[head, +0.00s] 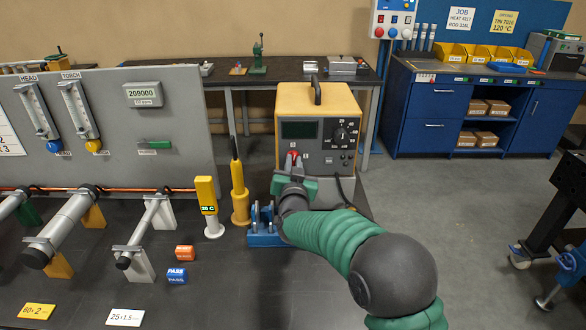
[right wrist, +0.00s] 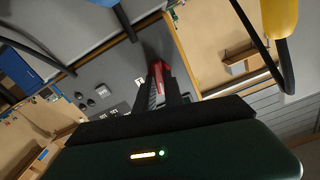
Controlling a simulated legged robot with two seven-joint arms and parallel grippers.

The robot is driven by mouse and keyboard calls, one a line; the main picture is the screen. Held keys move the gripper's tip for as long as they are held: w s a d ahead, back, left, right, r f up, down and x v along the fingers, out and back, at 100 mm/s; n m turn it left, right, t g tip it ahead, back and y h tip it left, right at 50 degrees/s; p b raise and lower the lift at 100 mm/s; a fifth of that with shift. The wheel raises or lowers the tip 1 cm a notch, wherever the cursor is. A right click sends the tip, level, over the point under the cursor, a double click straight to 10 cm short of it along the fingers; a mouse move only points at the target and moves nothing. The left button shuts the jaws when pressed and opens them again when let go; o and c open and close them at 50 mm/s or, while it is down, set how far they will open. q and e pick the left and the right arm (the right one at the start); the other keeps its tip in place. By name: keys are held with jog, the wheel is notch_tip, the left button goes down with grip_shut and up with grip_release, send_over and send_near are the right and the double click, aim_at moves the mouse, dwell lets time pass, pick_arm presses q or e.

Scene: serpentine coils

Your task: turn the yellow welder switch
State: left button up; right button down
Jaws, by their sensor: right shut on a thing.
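The yellow welder (head: 318,105) stands at the back of the dark workbench, with a dark display, a black knob and a red switch lever (head: 293,156) on its grey front. My right gripper (head: 292,168) reaches up to the lower left of that front and is shut on the red switch lever. In the right wrist view the two dark fingers (right wrist: 165,90) close around the red lever (right wrist: 157,70), in front of the grey panel (right wrist: 110,85). The fingertips partly hide the lever. My left gripper does not show in either view.
A yellow torch (head: 239,192) in its stand and a blue clamp (head: 265,230) stand close left of my right arm. A yellow gauge (head: 206,200) and the grey panel (head: 120,120) with tubes are farther left. The front middle of the bench is mostly clear.

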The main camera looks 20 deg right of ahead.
jog(key=m+b, duration=0.4)
jog(key=shift+d+f+m, duration=0.1)
jog(key=shift+f+m, duration=0.2)
jog(key=shift+f, duration=0.05)
jog(key=m+b, duration=0.3)
jog(key=shift+m, duration=0.3)
jog(key=shift+f+m+b, duration=0.15)
jog(key=shift+m+b, duration=2.75)
jog(key=shift+m, duration=0.6)
jog(key=c, duration=1.5)
grip_release()
jog(key=shift+o, duration=0.3)
jog(key=shift+d, duration=0.1)
jog(key=shift+s, duration=0.15)
